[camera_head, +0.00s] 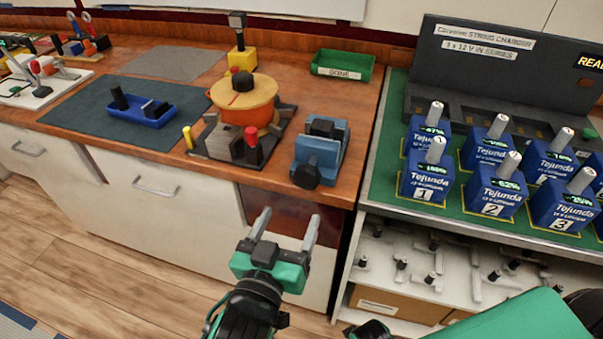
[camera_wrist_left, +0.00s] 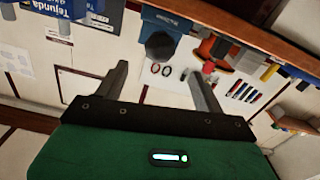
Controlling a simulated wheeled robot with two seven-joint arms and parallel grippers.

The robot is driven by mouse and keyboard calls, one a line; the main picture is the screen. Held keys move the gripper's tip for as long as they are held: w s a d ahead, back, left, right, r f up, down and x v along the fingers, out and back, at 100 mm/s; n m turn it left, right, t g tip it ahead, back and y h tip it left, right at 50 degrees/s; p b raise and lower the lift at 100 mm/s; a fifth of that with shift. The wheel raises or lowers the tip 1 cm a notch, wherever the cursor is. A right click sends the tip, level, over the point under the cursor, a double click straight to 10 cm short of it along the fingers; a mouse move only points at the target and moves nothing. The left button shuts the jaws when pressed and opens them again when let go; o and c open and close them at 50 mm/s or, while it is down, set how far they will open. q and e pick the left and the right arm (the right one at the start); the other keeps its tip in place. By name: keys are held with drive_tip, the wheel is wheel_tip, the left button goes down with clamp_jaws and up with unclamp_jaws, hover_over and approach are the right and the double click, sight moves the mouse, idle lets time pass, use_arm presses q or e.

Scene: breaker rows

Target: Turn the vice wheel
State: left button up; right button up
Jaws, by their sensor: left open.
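The blue vice (camera_head: 321,150) stands at the front edge of the wooden bench, right of the pot-like orange device. Its dark round wheel (camera_head: 306,176) faces the front and overhangs the bench edge. In the left wrist view the vice (camera_wrist_left: 168,20) is at the top, with the wheel (camera_wrist_left: 160,46) below it. My left gripper (camera_head: 289,215) is open and empty, below and in front of the wheel, apart from it. In the left wrist view the wheel shows beyond the gap between the open fingers (camera_wrist_left: 157,72).
An orange pot-like device (camera_head: 243,95) with a red-knobbed lever (camera_head: 251,135) is left of the vice. A green bin (camera_head: 342,66) sits behind. A charging table with several blue batteries (camera_head: 428,168) stands on the right. The floor before the cabinets is clear.

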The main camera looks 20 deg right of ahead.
sight(309, 172)
use_arm(q)
drive_tip(key=x, duration=1.3)
drive_tip(key=shift+w+d, duration=0.1)
use_arm(e)
drive_tip(key=shift+s+d+f, duration=0.15)
drive_tip(key=shift+s+f, duration=0.1)
drive_tip(key=shift+f, duration=0.6)
use_arm(q)
drive_tip(key=c, duration=1)
drive_tip(key=shift+p, duration=0.35)
drive_tip(key=shift+m+p, duration=0.4)
drive_tip(key=shift+p, duration=0.2)
use_arm(e)
drive_tip(key=shift+s+d+f, duration=0.1)
drive_tip(key=shift+s+f, duration=0.1)
drive_tip(key=shift+f, duration=0.5)
drive_tip(key=shift+s+d+f, duration=0.1)
drive_tip(key=shift+s+f, duration=0.05)
drive_tip(key=shift+f, duration=0.55)
drive_tip(key=shift+s+d+f, duration=0.1)
drive_tip(key=shift+s+f, duration=0.1)
drive_tip(key=shift+f, duration=0.5)
